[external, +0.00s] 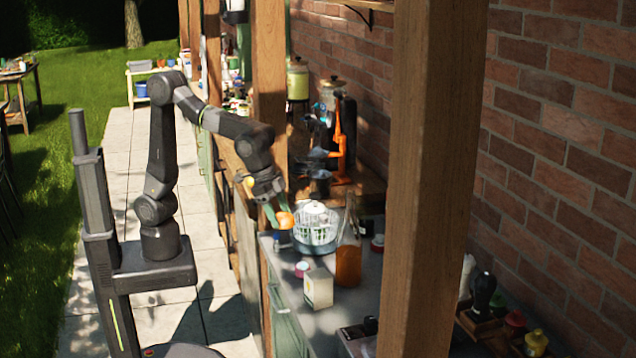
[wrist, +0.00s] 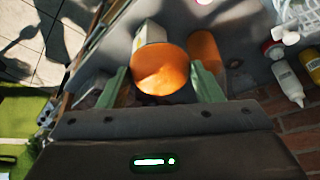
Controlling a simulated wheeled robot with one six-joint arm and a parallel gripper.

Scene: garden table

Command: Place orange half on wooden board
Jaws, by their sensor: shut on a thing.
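The orange half (external: 285,220) is held between the green fingers of my gripper (external: 279,214), above the near end of the grey counter. In the wrist view the orange half (wrist: 160,72) shows its round, bright cut face toward the camera, between the two fingertips (wrist: 160,84). My gripper is shut on it. I cannot make out a wooden board for certain in either view.
A white dish rack (external: 316,232) stands just right of my gripper. An orange-and-black juicer (external: 342,140) stands farther back. A wooden post (external: 425,180) blocks part of the external view.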

